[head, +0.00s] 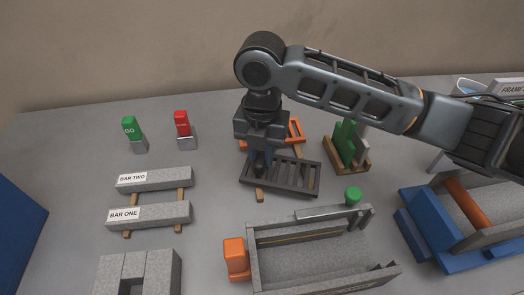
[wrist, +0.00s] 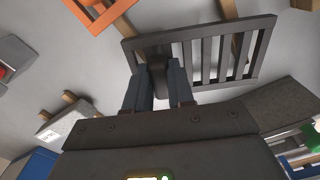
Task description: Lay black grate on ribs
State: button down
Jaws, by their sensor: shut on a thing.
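The black grate (head: 300,178) is a dark rectangular frame with several bars, near the middle of the head view. My gripper (head: 261,172) points down at its left part and is shut on a dark handle-like piece of it. In the wrist view, the fingers (wrist: 160,88) close on that piece, and the grate (wrist: 262,50) extends to the right. Wooden strips (head: 259,196) show below and behind the grate; whether it touches them I cannot tell. A grey open trough (head: 385,278) stands in front, with a yellow line along its inner back wall. I cannot clearly identify the ribs.
An orange grate (head: 297,130) lies just behind my gripper. A wooden rack with green plates (head: 344,142) stands to the right. A green knob (head: 353,195) and orange block (head: 236,256) flank the trough. Labelled grey bars (head: 150,214) lie left.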

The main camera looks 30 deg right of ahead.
jog(key=shift+f, duration=0.3)
jog(key=shift+f+b, duration=0.15)
jog(key=shift+b, duration=0.15)
jog(key=c, duration=1)
grip_release()
notch_tip(320, 180, up, 13)
